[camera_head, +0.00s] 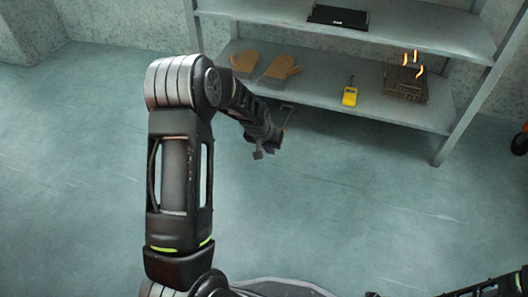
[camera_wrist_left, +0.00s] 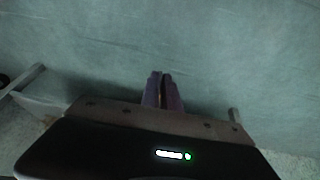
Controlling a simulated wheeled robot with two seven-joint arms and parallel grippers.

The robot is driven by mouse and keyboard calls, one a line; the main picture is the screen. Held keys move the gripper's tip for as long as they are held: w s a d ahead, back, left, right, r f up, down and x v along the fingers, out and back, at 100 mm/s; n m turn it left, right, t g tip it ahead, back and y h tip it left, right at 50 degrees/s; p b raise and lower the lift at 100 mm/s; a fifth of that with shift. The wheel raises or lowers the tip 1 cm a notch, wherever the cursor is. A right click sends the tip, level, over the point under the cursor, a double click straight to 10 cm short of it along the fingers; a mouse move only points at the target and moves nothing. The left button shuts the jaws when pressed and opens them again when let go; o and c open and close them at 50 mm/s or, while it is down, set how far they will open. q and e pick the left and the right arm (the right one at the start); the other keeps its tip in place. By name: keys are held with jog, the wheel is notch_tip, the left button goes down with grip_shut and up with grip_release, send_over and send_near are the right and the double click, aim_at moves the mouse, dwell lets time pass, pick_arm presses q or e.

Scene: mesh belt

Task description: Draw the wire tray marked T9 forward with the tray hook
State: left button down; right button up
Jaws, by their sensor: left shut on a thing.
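A dark wire tray (camera_head: 405,84) sits at the right end of the lower shelf, with several bright orange, flame-like pieces standing up at it; no T9 mark is legible. My left gripper (camera_head: 276,143) is in front of the shelf's left half, well left of the wire tray. In the left wrist view its fingers (camera_wrist_left: 162,90) are close together with a dark strip between them. A thin dark outline (camera_head: 287,107) shows by the gripper in the head view, probably the tray hook. My right gripper is out of view.
The grey lower shelf (camera_head: 318,92) also bears two tan gloves (camera_head: 277,70) and a yellow handheld device (camera_head: 350,96). A black tray (camera_head: 338,17) is on the upper shelf. A shelf post (camera_head: 451,138) stands at the right. The floor in front is clear.

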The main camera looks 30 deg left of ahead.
pick_arm(q)
jog(key=s+d+r+m+p, duration=0.1)
jog(key=d+r, duration=0.4)
jog(key=r, duration=0.3)
jog(key=s+d+r+m+p, duration=0.1)
jog(key=d+r, duration=0.5)
jog(key=r, duration=0.3)
jog(key=s+d+r+m+h, duration=0.1)
jog(key=d+r, duration=0.5)
jog(key=r, duration=0.3)
jog(key=shift+s+d+p, duration=0.15)
jog(key=shift+d+p, duration=0.1)
jog(key=shift+p, duration=0.15)
